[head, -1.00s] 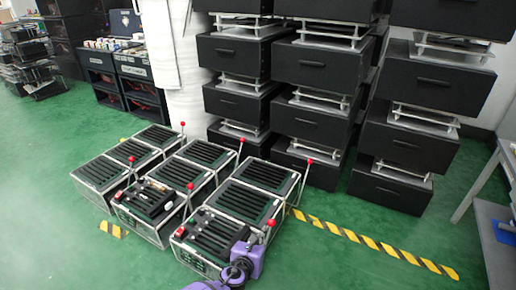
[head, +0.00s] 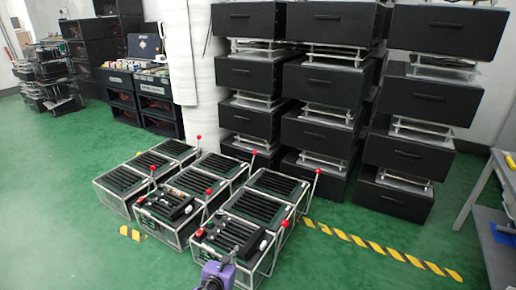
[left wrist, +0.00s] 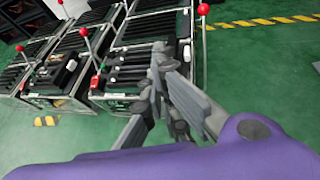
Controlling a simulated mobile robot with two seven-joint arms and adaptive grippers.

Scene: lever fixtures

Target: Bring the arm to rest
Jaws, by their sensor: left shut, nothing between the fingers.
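My left gripper (left wrist: 160,65) is shut and empty in the left wrist view, in front of the nearest lever fixture in the picture. In the head view, only a purple part of my left arm (head: 218,272) shows clearly, at the bottom edge before that fixture (head: 232,236). The fixture is a dark slatted box in a pale metal frame with a red-knobbed lever (head: 205,223). Its frame also shows in the left wrist view (left wrist: 125,100), partly behind the fingers. I cannot see the gripper touching it. My right gripper is not in view.
Several similar fixtures (head: 272,184) stand in rows behind, with upright red-ball levers (head: 317,172). Stacked black boxes (head: 325,85) rise at the back. Yellow-black tape (head: 380,250) runs over the green floor. A grey table (head: 497,215) stands at right.

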